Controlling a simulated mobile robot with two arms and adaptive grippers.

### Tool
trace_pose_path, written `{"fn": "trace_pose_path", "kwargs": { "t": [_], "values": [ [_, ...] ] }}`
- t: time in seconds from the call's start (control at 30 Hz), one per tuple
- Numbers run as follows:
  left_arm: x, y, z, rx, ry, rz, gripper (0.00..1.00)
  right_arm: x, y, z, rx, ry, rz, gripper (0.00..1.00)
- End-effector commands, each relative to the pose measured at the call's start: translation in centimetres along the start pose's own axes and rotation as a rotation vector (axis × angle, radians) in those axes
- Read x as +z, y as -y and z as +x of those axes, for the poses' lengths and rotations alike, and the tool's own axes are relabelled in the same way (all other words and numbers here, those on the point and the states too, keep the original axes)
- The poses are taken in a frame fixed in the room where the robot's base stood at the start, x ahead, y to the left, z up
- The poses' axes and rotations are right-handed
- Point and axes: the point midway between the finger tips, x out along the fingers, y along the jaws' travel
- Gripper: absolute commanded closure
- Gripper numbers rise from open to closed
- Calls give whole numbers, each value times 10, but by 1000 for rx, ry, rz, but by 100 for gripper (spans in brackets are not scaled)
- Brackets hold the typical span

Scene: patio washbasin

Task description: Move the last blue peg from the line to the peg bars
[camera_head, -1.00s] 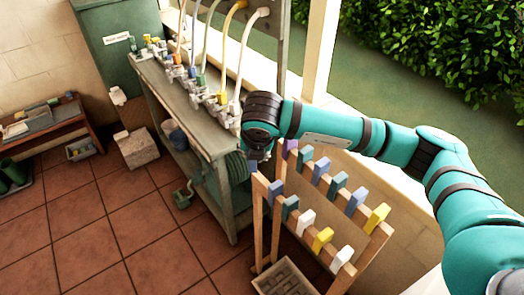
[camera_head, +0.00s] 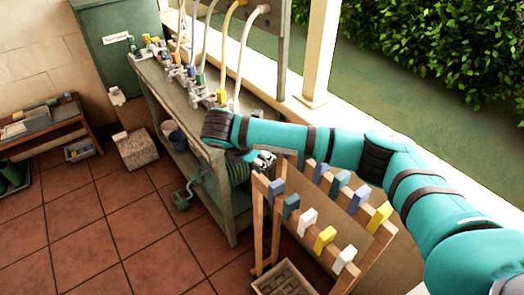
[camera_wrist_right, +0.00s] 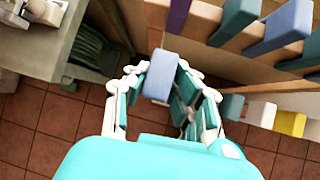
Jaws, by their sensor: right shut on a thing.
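My right gripper (camera_wrist_right: 160,85) is shut on a blue peg (camera_wrist_right: 159,74), which shows between its fingers in the right wrist view. The left gripper is not in view.
A green washbasin bench (camera_head: 215,165) with taps and hoses stands left of the peg bars. A crate (camera_head: 285,280) sits on the floor under the bars. A stone block (camera_head: 137,149) and a low bench (camera_head: 50,125) are further left.

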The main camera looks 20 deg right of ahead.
Motion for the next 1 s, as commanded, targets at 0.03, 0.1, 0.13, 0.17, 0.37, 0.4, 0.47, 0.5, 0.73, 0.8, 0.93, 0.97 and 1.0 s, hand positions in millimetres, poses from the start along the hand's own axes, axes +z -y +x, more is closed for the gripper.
{"fn": "trace_pose_path", "kwargs": {
  "t": [0.03,0.1,0.13,0.17,0.37,0.4,0.47,0.5,0.73,0.8,0.93,0.97,1.0],
  "values": [
    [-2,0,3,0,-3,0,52,-4,1,5,-1,0,-1,100],
    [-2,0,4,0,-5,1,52,-8,2,10,-1,0,-1,100],
    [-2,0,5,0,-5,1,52,-9,2,12,-1,0,-2,100],
    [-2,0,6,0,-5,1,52,-11,3,15,-1,-1,-2,100],
    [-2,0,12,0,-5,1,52,-22,5,30,-2,-1,-2,100],
    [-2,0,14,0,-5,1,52,-24,5,32,-1,-1,-2,100],
    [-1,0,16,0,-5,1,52,-27,6,37,0,-1,-2,100],
    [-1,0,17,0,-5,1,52,-29,6,40,0,-1,-2,100],
    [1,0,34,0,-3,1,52,-41,9,57,1,-1,-2,100],
    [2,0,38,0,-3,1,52,-44,9,60,1,-2,-2,100],
    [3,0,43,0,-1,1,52,-48,11,66,-2,-5,-4,100],
    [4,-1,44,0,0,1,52,-49,12,67,-3,-5,-5,100],
    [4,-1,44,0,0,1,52,-51,12,68,-4,-7,-7,100]
  ]
}}
